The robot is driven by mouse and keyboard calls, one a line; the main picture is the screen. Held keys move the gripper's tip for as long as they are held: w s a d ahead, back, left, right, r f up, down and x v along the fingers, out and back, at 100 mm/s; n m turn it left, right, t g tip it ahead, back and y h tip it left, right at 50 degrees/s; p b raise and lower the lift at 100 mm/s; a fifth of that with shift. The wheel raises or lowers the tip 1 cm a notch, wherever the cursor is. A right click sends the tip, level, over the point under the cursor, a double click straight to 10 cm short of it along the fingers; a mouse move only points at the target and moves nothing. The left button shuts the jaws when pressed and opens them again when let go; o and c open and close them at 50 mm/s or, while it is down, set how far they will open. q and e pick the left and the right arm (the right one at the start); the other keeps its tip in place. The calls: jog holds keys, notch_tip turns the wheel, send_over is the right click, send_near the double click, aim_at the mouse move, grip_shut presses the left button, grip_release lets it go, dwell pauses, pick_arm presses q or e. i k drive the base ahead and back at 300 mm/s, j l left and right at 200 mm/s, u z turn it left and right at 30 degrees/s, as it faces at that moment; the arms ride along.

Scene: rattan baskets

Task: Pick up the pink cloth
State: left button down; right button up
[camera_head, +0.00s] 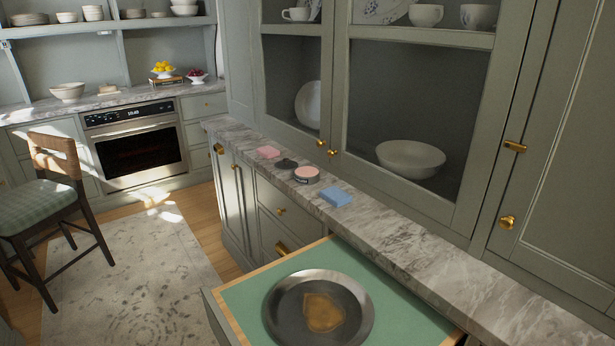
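A small pink folded cloth or pad (268,152) lies flat on the narrow marble counter, toward its far left end. It is likely the pink cloth, but its material is hard to tell at this size. A round dark tin with a pink top (306,173) sits nearer on the same counter. A dark object (286,163) lies between the two. A blue cloth or sponge (336,198) lies closest to me of the small items. Neither of my grippers is in view.
Below the counter, an open drawer with a green bottom (240,299) holds a round metal pan (283,329) with a brown patch. Glass-fronted cabinets stand close behind the marble counter (420,260). A chair (52,200) stands at left on a rug. The counter's right part is clear.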

aim_at(268, 152)
jog(key=i+j+z, duration=0.1)
jog(key=z, duration=0.6)
jog(key=i+j+z, duration=0.3)
jog(key=j+z, duration=0.25)
jog(key=j, duration=0.3)
jog(key=i+j+z, duration=0.1)
jog(key=j+z, duration=0.2)
jog(key=j, duration=0.15)
